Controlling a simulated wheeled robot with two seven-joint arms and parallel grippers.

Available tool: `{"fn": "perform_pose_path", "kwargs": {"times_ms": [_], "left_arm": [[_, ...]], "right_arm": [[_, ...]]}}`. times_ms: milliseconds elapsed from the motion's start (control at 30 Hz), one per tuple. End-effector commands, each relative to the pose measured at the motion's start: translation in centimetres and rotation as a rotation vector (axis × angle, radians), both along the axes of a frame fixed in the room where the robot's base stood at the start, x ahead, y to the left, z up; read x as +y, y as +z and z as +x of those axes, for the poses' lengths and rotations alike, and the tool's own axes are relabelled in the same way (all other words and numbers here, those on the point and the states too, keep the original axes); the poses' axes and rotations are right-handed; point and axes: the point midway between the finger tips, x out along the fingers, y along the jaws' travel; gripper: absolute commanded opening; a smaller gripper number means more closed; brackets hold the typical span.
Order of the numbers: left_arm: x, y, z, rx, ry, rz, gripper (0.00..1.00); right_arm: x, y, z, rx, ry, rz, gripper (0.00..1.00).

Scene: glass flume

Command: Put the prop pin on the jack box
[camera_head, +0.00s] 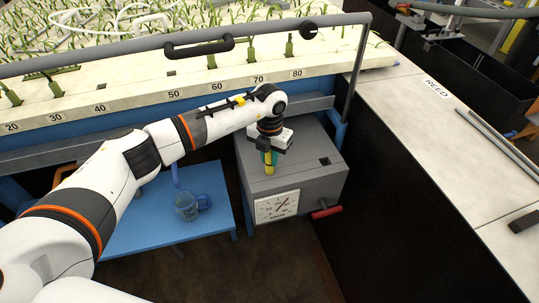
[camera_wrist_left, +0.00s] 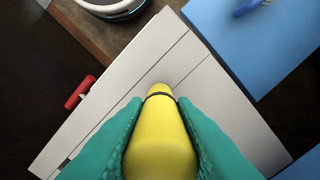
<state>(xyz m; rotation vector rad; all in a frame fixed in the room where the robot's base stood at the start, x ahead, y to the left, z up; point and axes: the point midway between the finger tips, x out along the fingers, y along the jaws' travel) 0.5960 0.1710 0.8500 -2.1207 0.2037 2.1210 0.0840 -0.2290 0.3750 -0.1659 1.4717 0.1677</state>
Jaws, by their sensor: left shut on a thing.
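The prop pin is yellow with a dark ring near its tip; in the head view (camera_head: 269,168) it points down over the top of the grey jack box (camera_head: 310,163). My left gripper (camera_head: 268,157) is shut on the pin. In the left wrist view its teal fingers (camera_wrist_left: 160,150) press both sides of the yellow pin (camera_wrist_left: 160,130), and the jack box top (camera_wrist_left: 110,115) lies beyond the tip. I cannot tell whether the tip touches the box. My right gripper does not show.
A pale counter (camera_head: 440,140) marked REED runs along the right.

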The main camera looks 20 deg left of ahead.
Motion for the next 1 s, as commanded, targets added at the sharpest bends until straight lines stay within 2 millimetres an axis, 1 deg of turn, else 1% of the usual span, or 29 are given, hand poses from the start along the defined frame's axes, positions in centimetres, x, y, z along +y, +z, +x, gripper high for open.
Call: {"fn": "perform_pose_path", "kwargs": {"times_ms": [100,133,233,267,500,600,633,767,900,1000], "left_arm": [[0.0,-0.4,0.0,0.0,0.0,0.0,0.0],[0.0,-0.3,0.0,0.0,0.0,0.0,0.27],[0.0,-0.3,0.0,0.0,0.001,0.0,0.43],[0.0,-0.3,0.0,0.0,0.001,0.0,0.45],[0.0,-0.2,0.0,0.0,0.001,0.0,0.45],[0.0,0.4,0.0,0.0,0.001,0.0,0.45],[0.0,0.5,0.1,-0.002,0.0,0.0,0.45],[0.0,2.5,0.1,-0.005,0.0,-0.001,0.45],[0.0,5.0,0.1,-0.004,0.0,-0.001,0.45],[0.0,6.3,0.1,-0.002,0.0,0.0,0.45]], "right_arm": [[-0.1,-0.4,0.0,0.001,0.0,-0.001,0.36],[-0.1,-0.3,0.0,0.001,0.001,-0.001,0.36],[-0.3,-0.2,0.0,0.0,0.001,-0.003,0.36],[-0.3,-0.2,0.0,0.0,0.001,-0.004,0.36],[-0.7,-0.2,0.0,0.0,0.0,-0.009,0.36],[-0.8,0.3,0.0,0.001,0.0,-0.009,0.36],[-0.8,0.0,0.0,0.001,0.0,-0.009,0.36],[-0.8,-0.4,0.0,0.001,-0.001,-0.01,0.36],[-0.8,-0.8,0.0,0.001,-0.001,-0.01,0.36],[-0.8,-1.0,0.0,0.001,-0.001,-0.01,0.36]]}}
